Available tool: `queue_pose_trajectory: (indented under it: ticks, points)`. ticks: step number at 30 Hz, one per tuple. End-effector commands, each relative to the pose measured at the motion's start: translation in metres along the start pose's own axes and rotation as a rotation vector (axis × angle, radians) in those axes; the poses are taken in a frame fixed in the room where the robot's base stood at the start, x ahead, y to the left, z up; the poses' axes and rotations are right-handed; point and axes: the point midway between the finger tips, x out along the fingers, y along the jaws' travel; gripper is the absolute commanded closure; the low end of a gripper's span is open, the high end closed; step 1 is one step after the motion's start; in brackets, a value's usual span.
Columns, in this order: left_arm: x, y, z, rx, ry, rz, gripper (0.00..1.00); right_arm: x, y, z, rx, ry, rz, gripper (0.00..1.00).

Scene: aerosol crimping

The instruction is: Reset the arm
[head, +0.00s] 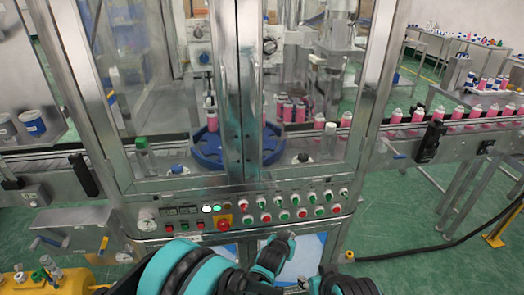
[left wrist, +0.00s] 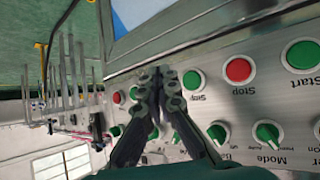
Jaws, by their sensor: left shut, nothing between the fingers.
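My left arm comes in at the bottom of the head view, with black and teal links. My left gripper (head: 287,238) is in front of the machine's control panel (head: 190,238). In the left wrist view its dark fingers (left wrist: 158,76) are together with nothing between them, over the panel's row of buttons. I cannot tell whether the fingertips touch the panel. A black and teal part of mine also shows at the bottom right of centre; no right gripper can be made out.
The panel has green, red and white buttons and a red emergency stop (head: 223,224). Above it, glass doors enclose a blue rotary wheel (head: 207,148) and pink cans. A conveyor (head: 470,132) carries several pink cans at right. A black hose (head: 425,250) crosses the green floor.

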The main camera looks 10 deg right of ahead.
Motion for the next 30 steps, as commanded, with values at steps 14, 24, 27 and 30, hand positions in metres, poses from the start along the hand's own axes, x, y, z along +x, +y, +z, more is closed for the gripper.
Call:
queue_pose_trajectory:
  ticks: [14,24,27,30]
  points:
    - [-0.139,-0.117,-0.028,-0.107,-0.11,-0.149,1.0,0.0,0.0,0.0,0.0,0.0,0.0,0.6]
    - [-0.287,-0.183,0.022,-0.23,-0.223,-0.276,1.0,0.0,0.0,0.0,0.0,0.0,0.0,0.6]
    - [-0.324,-0.19,0.047,-0.267,-0.255,-0.307,1.0,0.0,0.0,0.0,0.0,0.0,0.0,0.6]
    - [-0.352,-0.193,0.07,-0.301,-0.281,-0.332,1.0,0.0,0.0,0.0,0.0,0.0,0.0,0.6]
